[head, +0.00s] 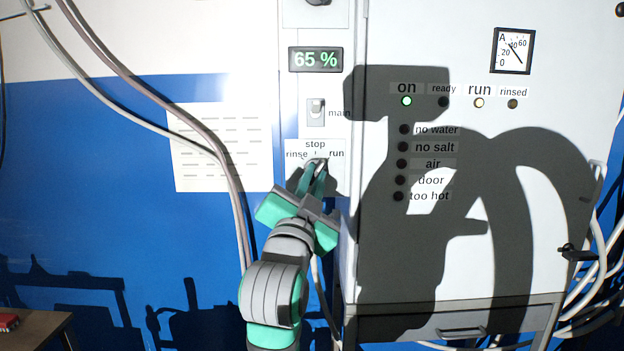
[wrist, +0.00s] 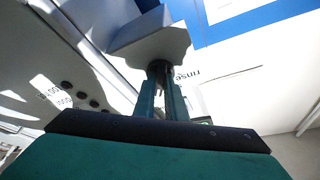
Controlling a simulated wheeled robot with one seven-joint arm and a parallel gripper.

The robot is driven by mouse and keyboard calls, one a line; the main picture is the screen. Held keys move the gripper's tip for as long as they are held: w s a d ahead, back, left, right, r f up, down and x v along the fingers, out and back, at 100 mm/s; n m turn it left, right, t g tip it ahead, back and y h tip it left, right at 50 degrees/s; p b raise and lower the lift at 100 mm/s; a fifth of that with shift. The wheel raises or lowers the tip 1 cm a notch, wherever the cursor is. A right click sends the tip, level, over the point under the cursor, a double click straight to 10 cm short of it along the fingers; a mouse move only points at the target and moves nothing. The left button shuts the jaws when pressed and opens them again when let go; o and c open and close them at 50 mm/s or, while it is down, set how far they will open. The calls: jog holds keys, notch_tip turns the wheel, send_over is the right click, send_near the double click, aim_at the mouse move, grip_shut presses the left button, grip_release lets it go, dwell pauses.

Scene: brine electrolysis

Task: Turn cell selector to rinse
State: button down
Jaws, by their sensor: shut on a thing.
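The cell selector (head: 322,161) is on the narrow white panel, under a label plate (head: 315,144) reading "stop" at the top, "rinse" at the left and "run" at the right. My gripper (head: 315,175) is at the selector, its teal fingers shut on it and covering most of it. The pointer's direction is hard to make out in the head view. In the wrist view the two fingers (wrist: 160,95) close around a dark grey part, with the "rinse" label (wrist: 188,75) close beside them.
A main switch (head: 316,108) and a green "65 %" display (head: 316,60) are above the selector. On the cabinet, the "on" lamp (head: 406,101) is green and the "run" lamp (head: 479,103) is lit pale yellow. Hoses (head: 215,150) hang at the left.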

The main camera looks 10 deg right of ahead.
jog(key=n+t+y, duration=0.1)
jog(key=n, duration=0.1)
jog(key=n+y, duration=0.1)
jog(key=n, duration=0.2)
jog(key=shift+d+f+t, duration=0.1)
jog(key=shift+d+t, duration=0.1)
jog(key=shift+t, duration=0.2)
jog(key=shift+s+d+n+g+y, duration=0.15)
jog(key=shift+n+y, duration=1.4)
jog(key=shift+n, duration=1.55)
jog(key=shift+w+d+n+g+y, duration=0.15)
jog(key=shift+n+y, duration=1.45)
jog(key=shift+n, duration=1.5)
jog(key=shift+s+d+n+g+y, duration=0.15)
jog(key=shift+n+y, duration=1.4)
jog(key=shift+n, duration=1.55)
jog(key=c, duration=1.8)
grip_release()
jog(key=shift+r, duration=0.2)
